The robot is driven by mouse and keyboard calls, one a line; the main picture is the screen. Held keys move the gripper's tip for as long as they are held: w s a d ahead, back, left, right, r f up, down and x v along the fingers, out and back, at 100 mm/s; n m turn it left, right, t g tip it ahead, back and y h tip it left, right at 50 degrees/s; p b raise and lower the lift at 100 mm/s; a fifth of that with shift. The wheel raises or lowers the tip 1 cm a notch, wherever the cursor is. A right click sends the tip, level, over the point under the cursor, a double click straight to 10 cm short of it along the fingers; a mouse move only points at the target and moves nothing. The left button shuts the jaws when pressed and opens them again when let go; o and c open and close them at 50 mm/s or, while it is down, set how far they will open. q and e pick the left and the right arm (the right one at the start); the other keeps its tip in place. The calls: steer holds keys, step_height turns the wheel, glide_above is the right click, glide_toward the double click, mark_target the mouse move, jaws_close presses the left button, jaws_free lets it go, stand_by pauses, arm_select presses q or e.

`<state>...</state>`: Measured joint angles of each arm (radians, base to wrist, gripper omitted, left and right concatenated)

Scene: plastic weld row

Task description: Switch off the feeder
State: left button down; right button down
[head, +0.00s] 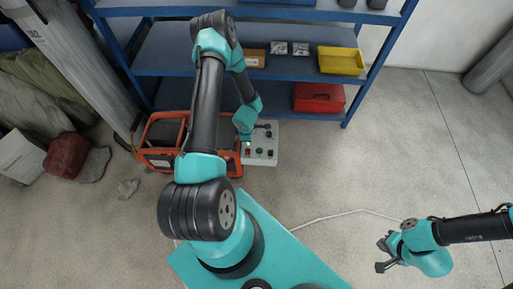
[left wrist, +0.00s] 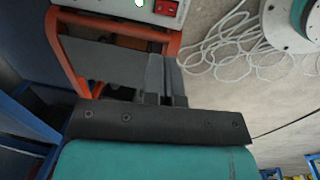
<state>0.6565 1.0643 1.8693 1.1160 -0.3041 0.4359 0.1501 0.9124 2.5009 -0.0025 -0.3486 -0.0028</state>
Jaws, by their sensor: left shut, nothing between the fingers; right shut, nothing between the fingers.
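A light grey control box (head: 260,143) stands on the floor beside an orange-framed machine (head: 160,160). Its face carries several knobs or buttons and a red switch (head: 248,153). My right gripper (head: 382,256) is shut and empty, at the lower right, away from the box.
A blue shelf rack (head: 280,85) stands behind the box, with a yellow bin (head: 341,61) and a red case (head: 319,98). A white cable (left wrist: 225,60) lies coiled on the floor. Rubble and sacks lie at left.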

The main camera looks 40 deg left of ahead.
mark_target(248, 152)
arm_select(q)
steer(key=shift+s, duration=0.1)
steer(key=f, duration=0.4)
steer(key=w+f, duration=0.1)
steer(key=f, duration=0.4)
steer(key=a+f, duration=0.1)
steer(key=f, duration=0.4)
steer(key=shift+w, duration=0.15)
steer(key=shift+a, duration=0.1)
steer(key=shift+f, duration=0.25)
stand_by(0.3)
steer(key=shift+s+d, duration=0.55)
steer(key=shift+s, duration=0.1)
steer(key=shift+w+r, duration=0.1)
steer(key=shift+r, duration=0.15)
